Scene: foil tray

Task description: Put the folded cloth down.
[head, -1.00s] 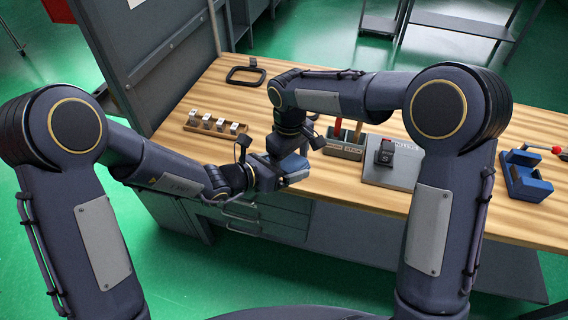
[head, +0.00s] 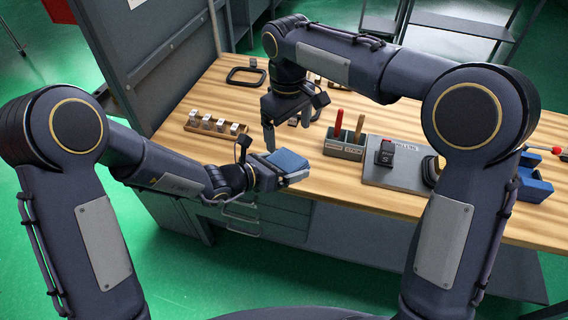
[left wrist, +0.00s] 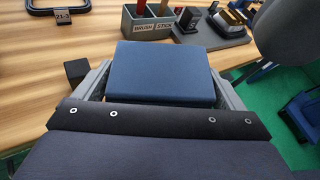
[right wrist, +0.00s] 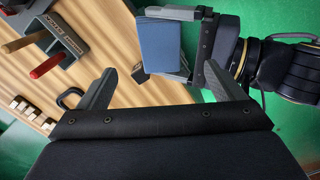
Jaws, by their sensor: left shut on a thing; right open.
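The folded cloth (head: 288,160) is a flat blue rectangle. My left gripper (head: 284,174) is shut on it near the front edge of the wooden table (head: 350,190). In the left wrist view the cloth (left wrist: 162,72) lies between the two fingers. The cloth (right wrist: 162,48) also shows in the right wrist view, held between the left gripper's fingers. My right gripper (head: 283,134) is open and empty, above the table behind the cloth. Its spread fingers (right wrist: 165,88) show in the right wrist view with nothing between them.
A grey box with brush and stick handles (head: 344,150) stands right of the cloth. Further right are a grey plate (head: 398,172) with a dark block and a blue holder (head: 532,180). A wooden rack of white pieces (head: 215,126) and a black frame (head: 246,76) lie left and back.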

